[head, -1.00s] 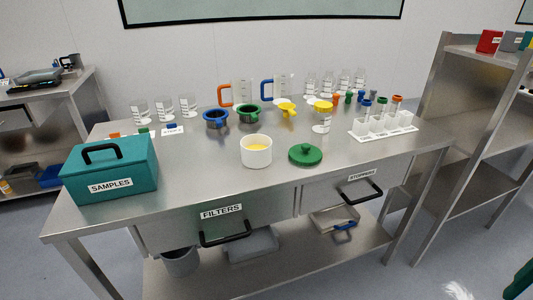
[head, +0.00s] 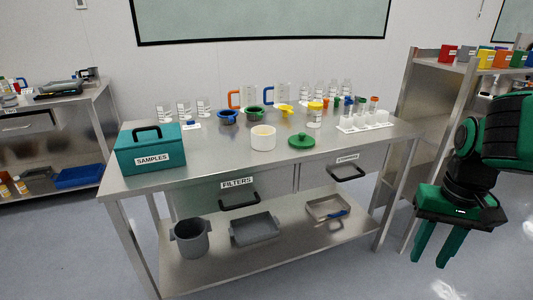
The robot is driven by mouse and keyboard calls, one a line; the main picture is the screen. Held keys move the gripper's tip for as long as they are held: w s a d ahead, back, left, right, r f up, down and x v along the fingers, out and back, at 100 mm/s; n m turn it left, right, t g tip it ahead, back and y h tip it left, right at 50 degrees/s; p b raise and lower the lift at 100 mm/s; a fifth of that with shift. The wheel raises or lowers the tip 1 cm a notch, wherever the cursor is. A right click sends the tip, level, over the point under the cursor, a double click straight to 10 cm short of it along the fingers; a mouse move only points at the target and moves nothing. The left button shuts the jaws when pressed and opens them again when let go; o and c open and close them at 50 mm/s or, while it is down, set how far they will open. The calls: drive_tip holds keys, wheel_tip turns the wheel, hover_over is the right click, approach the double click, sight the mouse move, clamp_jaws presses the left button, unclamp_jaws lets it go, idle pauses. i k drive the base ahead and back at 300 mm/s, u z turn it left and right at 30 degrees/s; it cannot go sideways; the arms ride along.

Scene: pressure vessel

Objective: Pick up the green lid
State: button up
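The green lid (head: 301,141) is a round disc with a knob on top. It lies flat on the steel table (head: 215,165) near the front edge, in the head view. My gripper (head: 437,248) is at the lower right, off to the right of the table and well away from the lid. Its two green fingers point down, spread apart with nothing between them.
A teal SAMPLES box (head: 150,149) stands at the table's left end. A white rack (head: 363,122) with tubes stands right of the lid. Funnels, beakers and bottles line the back. Drawer handles (head: 239,200) jut from the front. A steel shelf (head: 425,100) stands at the right.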

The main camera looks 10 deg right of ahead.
sight(301, 141)
drive_tip(key=u, duration=0.6)
drive_tip(key=k, duration=0.8)
drive_tip(key=u, duration=0.55)
drive_tip(key=i, duration=1.7)
drive_tip(key=z, duration=1.4)
drive_tip(key=i, duration=0.85)
drive_tip(key=z, duration=0.55)
